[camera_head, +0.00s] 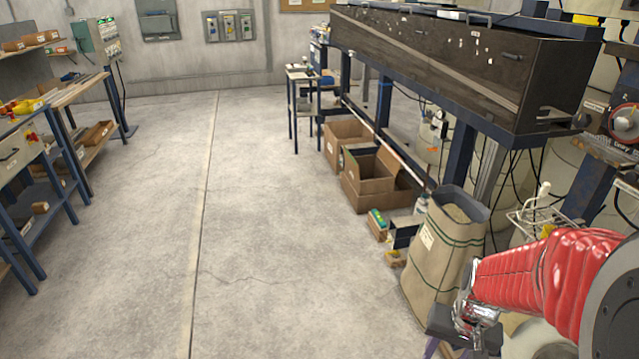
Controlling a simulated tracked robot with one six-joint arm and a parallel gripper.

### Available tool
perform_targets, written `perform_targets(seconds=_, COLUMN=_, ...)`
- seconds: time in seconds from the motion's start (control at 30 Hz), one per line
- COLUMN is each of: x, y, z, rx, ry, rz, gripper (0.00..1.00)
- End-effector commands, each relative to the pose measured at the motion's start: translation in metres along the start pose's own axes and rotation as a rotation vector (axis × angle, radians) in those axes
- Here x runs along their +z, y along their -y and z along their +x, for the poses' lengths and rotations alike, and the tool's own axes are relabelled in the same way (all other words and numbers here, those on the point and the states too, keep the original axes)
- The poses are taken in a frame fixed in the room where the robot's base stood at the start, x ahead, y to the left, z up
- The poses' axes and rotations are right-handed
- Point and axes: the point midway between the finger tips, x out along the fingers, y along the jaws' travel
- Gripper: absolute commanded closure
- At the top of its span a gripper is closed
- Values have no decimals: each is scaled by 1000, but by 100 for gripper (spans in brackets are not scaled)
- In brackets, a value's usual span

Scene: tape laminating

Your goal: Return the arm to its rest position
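My arm (540,278), in a red ribbed sleeve, enters at the lower right and reaches left and slightly down. Its metallic wrist end (468,318) is beside the lower part of a tall sack. My gripper (440,328) shows only in part, as a dark, purplish piece at the arm's end near the bottom edge. Its fingertips are not clear, so I cannot tell if it is open or shut or holds anything.
The tall sack (437,245) stands just left of my arm. Cardboard boxes (366,188) line the floor under the long dark machine (465,65). A workbench with shelves (22,155) is at left. The concrete floor (270,200) between is clear.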

Motion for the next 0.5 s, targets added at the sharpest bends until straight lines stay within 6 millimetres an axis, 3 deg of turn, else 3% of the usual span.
perform_targets(seconds=0.5, x=50, y=31, z=-88, rx=22, ry=-91, rz=-186, gripper=56)
